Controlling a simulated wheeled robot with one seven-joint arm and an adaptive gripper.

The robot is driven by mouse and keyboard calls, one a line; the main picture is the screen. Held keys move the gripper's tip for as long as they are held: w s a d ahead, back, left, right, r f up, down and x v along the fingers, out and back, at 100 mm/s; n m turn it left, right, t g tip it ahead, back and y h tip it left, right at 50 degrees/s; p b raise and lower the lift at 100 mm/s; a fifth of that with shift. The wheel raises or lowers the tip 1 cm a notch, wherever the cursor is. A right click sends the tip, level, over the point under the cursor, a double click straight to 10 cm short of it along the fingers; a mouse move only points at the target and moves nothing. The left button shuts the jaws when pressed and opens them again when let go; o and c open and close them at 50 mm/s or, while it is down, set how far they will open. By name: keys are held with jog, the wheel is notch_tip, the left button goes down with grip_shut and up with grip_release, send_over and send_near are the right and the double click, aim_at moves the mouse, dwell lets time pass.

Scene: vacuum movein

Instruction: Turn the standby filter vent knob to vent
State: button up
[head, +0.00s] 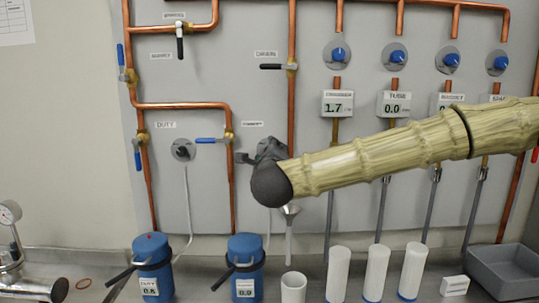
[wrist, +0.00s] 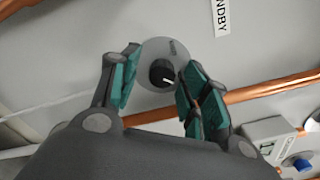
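The standby filter vent knob (wrist: 161,73) is a small black knob with a white pointer line, on a round grey plate (wrist: 152,48) in the wrist view. The line points to the right, and small print on the plate is too blurred to read surely. My gripper (wrist: 153,84) is open, with one teal-padded finger on each side of the knob. The right finger looks nearer to it; I cannot tell whether it touches. In the head view my gripper (head: 244,158) is at the panel below the standby label (head: 251,124), and my arm hides the knob.
The duty vent knob (head: 183,150) is to the left. A blue-handled valve (head: 212,140) and copper pipe (head: 232,190) are close beside my gripper. Blue filter canisters (head: 246,280) and white cylinders (head: 337,275) stand below. A copper pipe (wrist: 270,89) crosses near the right finger.

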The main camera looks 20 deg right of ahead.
jog(key=shift+s+a, duration=0.1)
jog(key=shift+s, duration=0.05)
jog(key=v, duration=1.1)
jog(key=shift+s, duration=0.35)
jog(key=shift+a, duration=0.15)
